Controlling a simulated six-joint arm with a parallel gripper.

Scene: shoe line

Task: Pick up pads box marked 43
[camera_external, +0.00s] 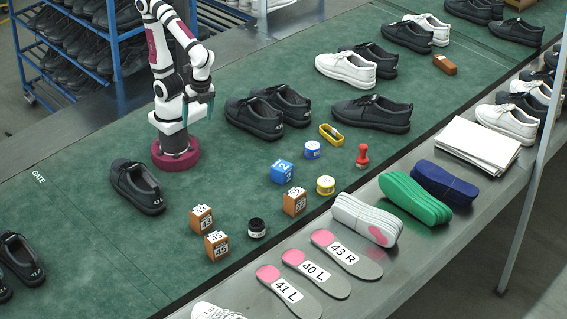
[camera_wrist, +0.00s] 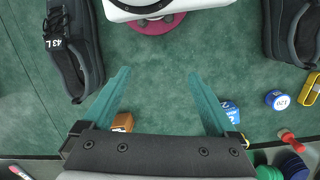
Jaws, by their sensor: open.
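The pads box marked 43 (camera_external: 201,219) is a small brown box with white labels. It stands on the green mat in front of the dark shoe near my base. A similar box (camera_external: 217,246) that seems to read 45 stands just beyond its lower right, and a third brown box (camera_external: 295,202) is further right, its number unclear. My gripper (camera_external: 198,106) is open and empty, raised near my base, well away from the boxes. In the wrist view the teal fingers (camera_wrist: 158,74) are spread over bare mat. A brown box (camera_wrist: 122,122) shows partly behind the left finger; its label is hidden.
A blue box (camera_external: 282,172), blue and yellow round tins, a black jar (camera_external: 256,228) and a red stamp (camera_external: 362,156) stand nearby. Dark shoes (camera_external: 138,187) flank my base. Insoles (camera_external: 345,252) lie along the front ledge. The mat between my base and the boxes is mostly clear.

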